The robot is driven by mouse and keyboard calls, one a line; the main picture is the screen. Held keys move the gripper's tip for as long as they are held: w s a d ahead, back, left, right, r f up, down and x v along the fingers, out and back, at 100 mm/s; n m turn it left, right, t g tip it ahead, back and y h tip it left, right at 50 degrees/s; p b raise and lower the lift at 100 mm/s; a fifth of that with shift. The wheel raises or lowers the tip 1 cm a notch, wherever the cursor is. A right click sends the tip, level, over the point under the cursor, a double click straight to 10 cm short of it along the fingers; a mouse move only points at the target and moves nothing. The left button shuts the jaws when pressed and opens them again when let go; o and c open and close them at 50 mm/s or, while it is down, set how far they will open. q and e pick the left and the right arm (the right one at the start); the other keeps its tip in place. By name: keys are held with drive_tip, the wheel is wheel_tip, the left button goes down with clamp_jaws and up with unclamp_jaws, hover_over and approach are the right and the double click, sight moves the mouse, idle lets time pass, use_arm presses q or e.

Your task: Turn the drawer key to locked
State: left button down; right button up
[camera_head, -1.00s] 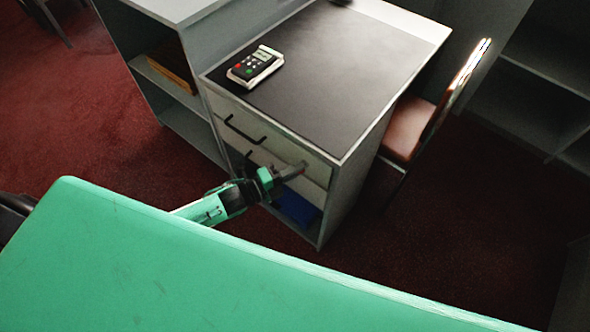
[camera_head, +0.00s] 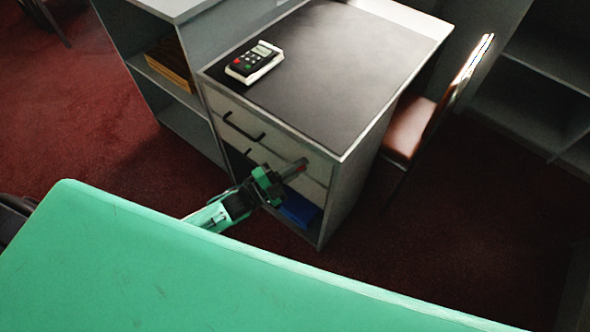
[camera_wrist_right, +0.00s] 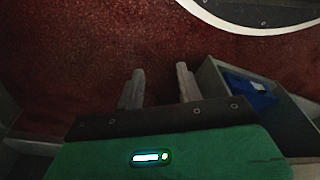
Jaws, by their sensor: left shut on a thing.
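The drawer unit has pale drawer fronts (camera_head: 235,113) below its dark top, in the head view. My left gripper (camera_head: 293,170) reaches the right part of a lower drawer front and is shut on the drawer key. The key is mostly hidden by the fingers; only a small reddish spot (camera_head: 303,161) shows at their tips. I cannot read the key's angle. In the right wrist view my right gripper (camera_wrist_right: 160,86) has its two fingers apart with nothing between them, above the red carpet.
A card terminal (camera_head: 254,62) lies on the dark counter top (camera_head: 340,60). A blue thing (camera_head: 299,208) sits in the open bay below the drawers. A chair (camera_head: 410,128) stands right of the unit. My green body part fills the foreground.

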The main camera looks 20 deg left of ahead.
use_arm(q)
drive_tip(key=n+t+y, duration=0.1)
drive_tip(key=n, duration=0.4)
drive_tip(key=n+t+y, duration=0.1)
drive_tip(key=n+t, duration=0.1)
drive_tip(key=n, duration=0.3)
drive_tip(key=n+t+y+b, duration=0.1)
drive_tip(key=n+t+y, duration=0.1)
drive_tip(key=n, duration=0.2)
drive_tip(key=shift+s+d+f+n, duration=0.1)
drive_tip(key=shift+d+f+n, duration=0.15)
drive_tip(key=shift+n, duration=0.15)
drive_tip(key=shift+n+t+y, duration=0.3)
drive_tip(key=shift+n+y, duration=0.4)
drive_tip(key=shift+n, duration=0.4)
use_arm(e)
drive_tip(key=r, duration=0.2)
drive_tip(key=w+r, duration=0.1)
drive_tip(key=r, duration=0.1)
drive_tip(key=shift+a, duration=0.2)
use_arm(q)
drive_tip(key=c, duration=1.5)
unclamp_jaws()
drive_tip(key=shift+c, duration=0.2)
